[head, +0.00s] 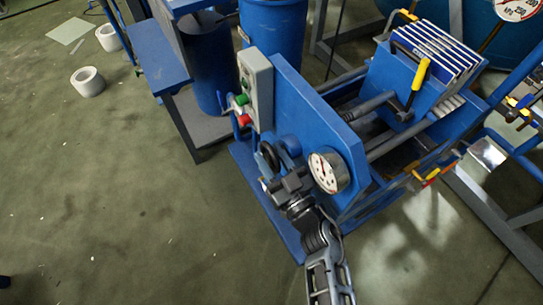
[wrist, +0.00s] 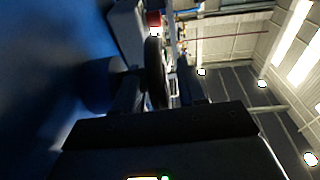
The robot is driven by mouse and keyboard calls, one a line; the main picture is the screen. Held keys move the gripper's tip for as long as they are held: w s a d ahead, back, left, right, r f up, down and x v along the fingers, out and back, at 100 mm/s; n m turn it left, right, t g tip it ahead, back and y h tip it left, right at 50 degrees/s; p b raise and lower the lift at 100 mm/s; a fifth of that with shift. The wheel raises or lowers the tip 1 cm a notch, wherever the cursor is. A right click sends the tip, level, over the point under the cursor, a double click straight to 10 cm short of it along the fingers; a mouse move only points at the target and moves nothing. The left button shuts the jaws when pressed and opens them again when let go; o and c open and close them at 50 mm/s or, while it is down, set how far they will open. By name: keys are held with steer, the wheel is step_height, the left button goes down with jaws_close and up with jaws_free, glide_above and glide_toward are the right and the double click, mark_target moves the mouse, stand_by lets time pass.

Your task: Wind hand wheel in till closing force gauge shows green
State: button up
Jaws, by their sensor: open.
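The black hand wheel (head: 268,154) sits on the blue end plate of the press, below the control box. It also shows nearly edge-on in the wrist view (wrist: 154,70). My gripper (head: 267,172) is at the wheel's near side. In the wrist view my two open fingers (wrist: 158,90) stand on either side of the wheel's rim; I cannot tell if either touches it. The round white closing force gauge (head: 327,172) is just right of my gripper. Its dial has red markings, but the reading is too small to tell.
A grey control box (head: 256,88) with green and red buttons stands above the wheel. White rolls (head: 87,81) lie on the floor at left, where there is free room.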

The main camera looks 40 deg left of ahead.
mark_target(278, 165)
steer(key=p+v, duration=0.1)
steer(key=v, duration=0.7)
stand_by(1.0)
steer(key=r+p, duration=0.2)
steer(key=p, duration=0.1)
steer(key=shift+a+p, duration=0.25)
steer(key=shift+p, duration=0.05)
steer(key=r+h+p, duration=0.1)
steer(key=p, duration=0.2)
steer(key=shift+w+a+r+g, duration=0.1)
steer(key=shift+a+r+g, duration=0.1)
steer(key=shift+g, duration=0.2)
steer(key=shift+w+a+f, duration=0.15)
steer(key=shift+a+f, duration=0.05)
steer(key=shift+a, duration=0.05)
steer(key=shift+b+x, duration=0.3)
steer(key=shift+x, duration=3.25)
steer(key=shift+f, duration=0.1)
steer(key=shift+c, duration=0.4)
